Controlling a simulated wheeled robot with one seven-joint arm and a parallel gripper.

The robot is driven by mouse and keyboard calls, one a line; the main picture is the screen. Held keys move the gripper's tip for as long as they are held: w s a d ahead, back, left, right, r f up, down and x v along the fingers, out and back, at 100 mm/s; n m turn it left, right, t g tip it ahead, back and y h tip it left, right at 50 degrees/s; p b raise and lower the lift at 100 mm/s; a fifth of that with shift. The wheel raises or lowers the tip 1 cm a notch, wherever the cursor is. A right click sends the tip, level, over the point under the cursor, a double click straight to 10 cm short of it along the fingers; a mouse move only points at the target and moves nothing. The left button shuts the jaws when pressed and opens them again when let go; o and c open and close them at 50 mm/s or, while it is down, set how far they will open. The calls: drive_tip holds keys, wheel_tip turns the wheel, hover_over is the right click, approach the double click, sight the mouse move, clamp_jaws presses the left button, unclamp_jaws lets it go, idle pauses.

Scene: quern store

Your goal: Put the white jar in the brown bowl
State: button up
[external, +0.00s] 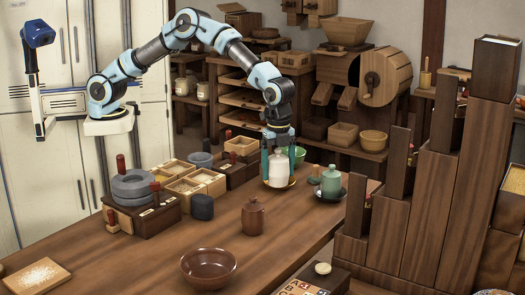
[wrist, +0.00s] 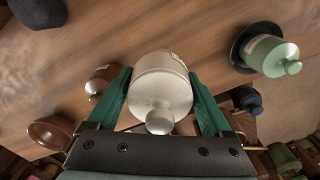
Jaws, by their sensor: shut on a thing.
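The white jar (external: 280,167) has a knobbed lid and stands upright at the far part of the wooden table. My gripper (external: 278,165) is shut on it from above, with one green finger on each side. The wrist view shows the white jar (wrist: 161,85) between the two fingers of my gripper (wrist: 163,95). The brown bowl (external: 208,267) is empty and sits at the table's near edge. It also shows in the wrist view (wrist: 50,132) at the lower left.
A brown lidded jar (external: 254,217) stands between the white jar and the brown bowl. A dark pot (external: 203,207) and grain boxes (external: 194,182) are to the left.

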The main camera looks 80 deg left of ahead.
drive_tip(key=r, duration=1.3)
drive_tip(key=shift+s+d+r, duration=0.1)
drive_tip(key=shift+d, duration=0.2)
drive_tip(key=s+d+p, duration=0.2)
drive_tip(key=s+d, duration=2.1)
drive_tip(key=d, duration=0.4)
wheel_tip(320, 180, down, 16)
drive_tip(key=p, duration=0.2)
drive_tip(key=shift+w+a, duration=0.2)
drive_tip(key=shift+w, duration=0.05)
drive_tip(key=shift+f, duration=0.25)
drive_tip(key=o, duration=1.6)
